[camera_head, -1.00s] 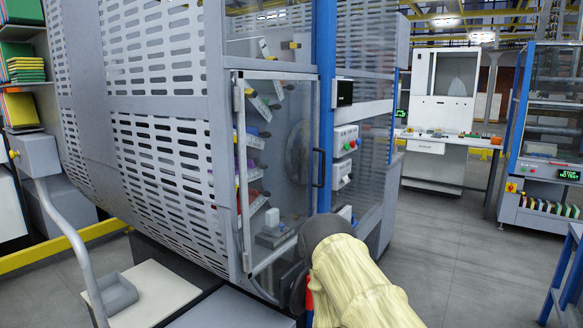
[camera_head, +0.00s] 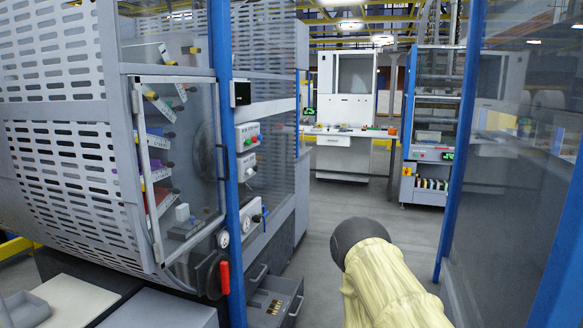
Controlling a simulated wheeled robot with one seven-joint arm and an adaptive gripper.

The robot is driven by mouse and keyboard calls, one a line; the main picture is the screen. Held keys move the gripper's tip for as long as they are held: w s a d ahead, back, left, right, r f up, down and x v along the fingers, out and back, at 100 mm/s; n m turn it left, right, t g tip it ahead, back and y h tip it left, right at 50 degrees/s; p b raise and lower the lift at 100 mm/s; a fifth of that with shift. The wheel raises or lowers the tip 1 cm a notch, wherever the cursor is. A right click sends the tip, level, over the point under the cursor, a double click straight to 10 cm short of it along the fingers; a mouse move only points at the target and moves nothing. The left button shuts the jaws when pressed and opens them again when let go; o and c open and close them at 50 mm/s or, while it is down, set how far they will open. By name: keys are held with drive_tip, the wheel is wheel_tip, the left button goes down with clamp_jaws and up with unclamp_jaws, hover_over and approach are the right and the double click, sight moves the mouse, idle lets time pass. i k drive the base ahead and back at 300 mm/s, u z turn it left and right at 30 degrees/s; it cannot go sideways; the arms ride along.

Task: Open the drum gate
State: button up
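The drum gate (camera_head: 170,80) is a clear panel in a light grey frame on the end of the large slotted drum housing (camera_head: 60,60), at the left. It looks shut, with its right edge close to the blue post (camera_head: 232,130). A dark upright handle (camera_head: 222,162) sits on that edge. Shelves with coloured parts show through the panel. My arm, with a cream cover and a dark rounded joint, rises from the bottom, right of the gate and apart from it. My gripper is not in view.
A red lever (camera_head: 225,277) and gauges sit below the gate. An open drawer (camera_head: 270,300) sticks out at bottom centre. A control box (camera_head: 247,138) is right of the post. A blue-framed glass panel (camera_head: 510,150) stands close at right. Open floor (camera_head: 340,205) lies between.

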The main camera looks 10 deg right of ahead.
sight(136, 81)
drive_tip(key=z, duration=0.75)
drive_tip(key=i, duration=0.8)
drive_tip(key=u, duration=0.45)
